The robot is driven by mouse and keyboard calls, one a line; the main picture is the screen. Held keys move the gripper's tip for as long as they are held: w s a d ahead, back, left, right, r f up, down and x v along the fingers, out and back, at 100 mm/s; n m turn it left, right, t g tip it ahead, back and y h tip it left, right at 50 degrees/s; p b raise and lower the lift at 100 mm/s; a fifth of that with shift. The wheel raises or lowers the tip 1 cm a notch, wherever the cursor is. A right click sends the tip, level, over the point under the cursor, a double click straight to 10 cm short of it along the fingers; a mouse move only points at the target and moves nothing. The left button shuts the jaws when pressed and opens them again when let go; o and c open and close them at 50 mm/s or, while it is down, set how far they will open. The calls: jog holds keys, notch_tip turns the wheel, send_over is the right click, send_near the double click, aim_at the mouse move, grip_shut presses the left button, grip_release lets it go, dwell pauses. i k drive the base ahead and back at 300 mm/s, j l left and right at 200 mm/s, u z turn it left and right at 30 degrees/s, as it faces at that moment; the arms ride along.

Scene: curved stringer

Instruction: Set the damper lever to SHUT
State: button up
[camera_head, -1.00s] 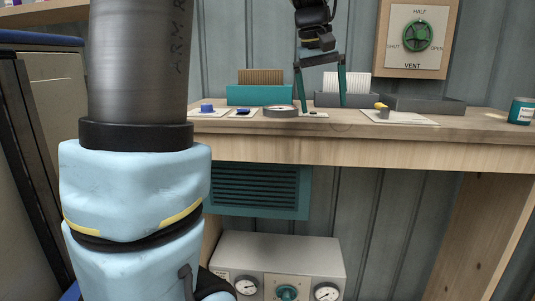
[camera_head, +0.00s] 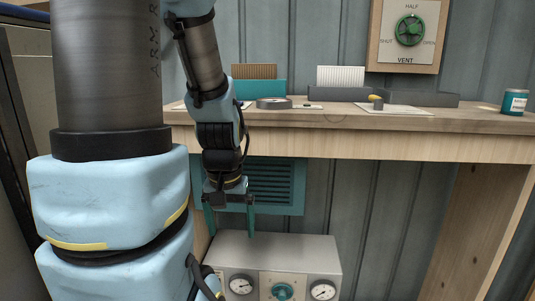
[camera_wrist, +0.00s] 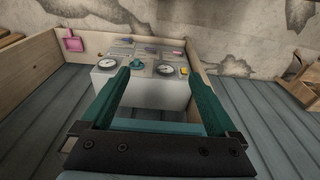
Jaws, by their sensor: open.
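The clearest SHUT marking is on a white dial plate (camera_head: 421,18) labelled HALF, SHUT, OPEN and VENT, on a wooden board at the upper right. A round green handle (camera_head: 409,30) sits at its centre; its setting is too small to tell. No part is labelled damper. My gripper (camera_head: 231,228) hangs open and empty below the bench front, just above a grey gauge box. In the wrist view, my open gripper (camera_wrist: 158,73) points toward that gauge box (camera_wrist: 150,96), with gauges, a teal knob (camera_wrist: 137,64) and a yellow part (camera_wrist: 184,71) between or near the fingertips.
The wooden bench (camera_head: 330,146) spans above my gripper. A teal louvred panel (camera_head: 280,180) is behind my gripper. Floor right of the gauge box looks clear.

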aim_at(379, 102)
jog(key=k+l+u, duration=0.15)
jog(key=l+u, duration=0.2)
jog(key=k+l+u, duration=0.5)
jog(key=l+u, duration=0.25)
jog(key=l, duration=0.1)
